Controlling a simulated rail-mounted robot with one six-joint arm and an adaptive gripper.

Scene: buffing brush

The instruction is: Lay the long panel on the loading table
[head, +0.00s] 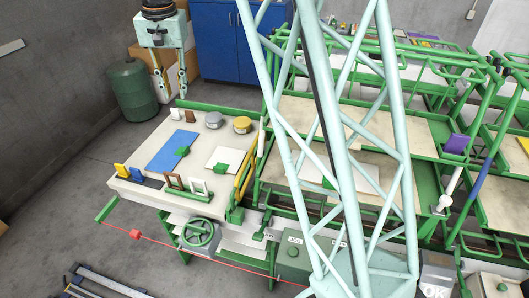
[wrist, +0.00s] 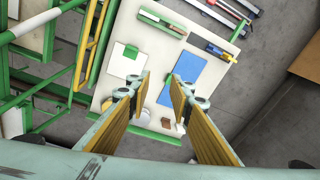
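My gripper (head: 171,92) is open and empty, high above the back of the white-topped work table (head: 140,192). In the wrist view its two fingers (wrist: 157,88) stand wide apart with nothing between them. I cannot tell which surface is the loading table; pale flat beds (head: 308,115) in green frames stand to the right.
Round grey and yellow pieces (head: 242,124) sit at the table's back right. Small upright pieces (head: 197,186) stand along its front. A lattice column (head: 340,150) hides part of the beds. A green barrel (head: 133,90) and blue cabinet (head: 222,42) stand behind.

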